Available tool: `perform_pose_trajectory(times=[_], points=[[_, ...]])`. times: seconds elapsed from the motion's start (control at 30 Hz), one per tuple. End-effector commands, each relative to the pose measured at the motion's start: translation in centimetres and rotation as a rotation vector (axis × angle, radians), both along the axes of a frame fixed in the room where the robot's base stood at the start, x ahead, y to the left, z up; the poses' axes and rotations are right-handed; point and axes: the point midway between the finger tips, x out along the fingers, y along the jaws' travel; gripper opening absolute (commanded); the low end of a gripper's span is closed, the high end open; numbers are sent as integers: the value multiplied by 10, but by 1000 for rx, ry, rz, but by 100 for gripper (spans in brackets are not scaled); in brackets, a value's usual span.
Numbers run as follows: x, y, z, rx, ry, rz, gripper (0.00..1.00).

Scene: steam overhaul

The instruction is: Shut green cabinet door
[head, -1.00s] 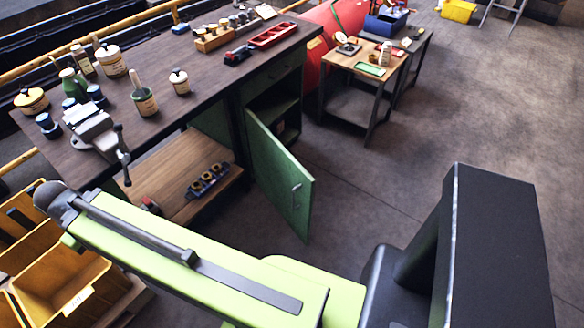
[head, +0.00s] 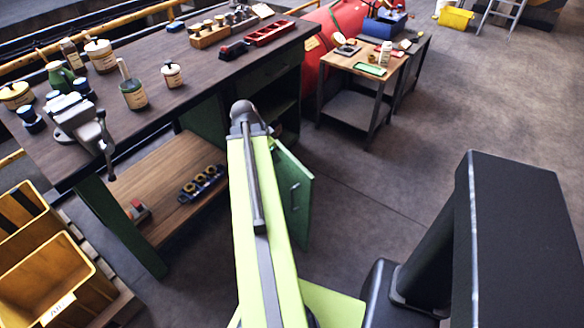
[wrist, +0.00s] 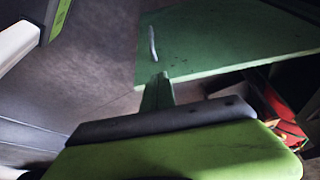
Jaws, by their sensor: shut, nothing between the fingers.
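The green cabinet door (head: 296,198) stands open, swung out from the cabinet under the workbench. A pale handle shows on its face. My arm covers the door's left part in the head view. In the wrist view the door (wrist: 225,42) fills the upper right, with its handle (wrist: 153,44) upright near its left end. My gripper (wrist: 160,80) is shut and empty, its tip close to the door's lower edge in that picture. I cannot tell whether it touches the door. The head view does not show my gripper; it is hidden behind my arm.
The dark workbench (head: 150,105) carries jars and a vise (head: 80,125). A wooden lower shelf (head: 165,190) lies left of my arm. Yellow bins (head: 60,275) stand at lower left, a small wooden table (head: 365,65) behind the door. The floor right of the door is clear.

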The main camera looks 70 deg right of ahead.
Motion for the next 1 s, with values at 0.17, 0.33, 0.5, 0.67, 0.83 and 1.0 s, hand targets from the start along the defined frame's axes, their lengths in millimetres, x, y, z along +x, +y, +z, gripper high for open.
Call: perform_pose_trajectory(times=[0.17, 0.33, 0.5, 0.67, 0.83, 1.0], points=[[-3, -5, -22, 1, 0, 2, 0], [-9, -16, -59, 1, 0, 3, 0], [-17, -28, -93, 1, -1, 2, 0], [-29, -47, -93, 1, 0, 1, 0], [-39, -61, -92, 2, 0, 3, 0], [-42, -64, -92, 2, -1, 4, 0]])
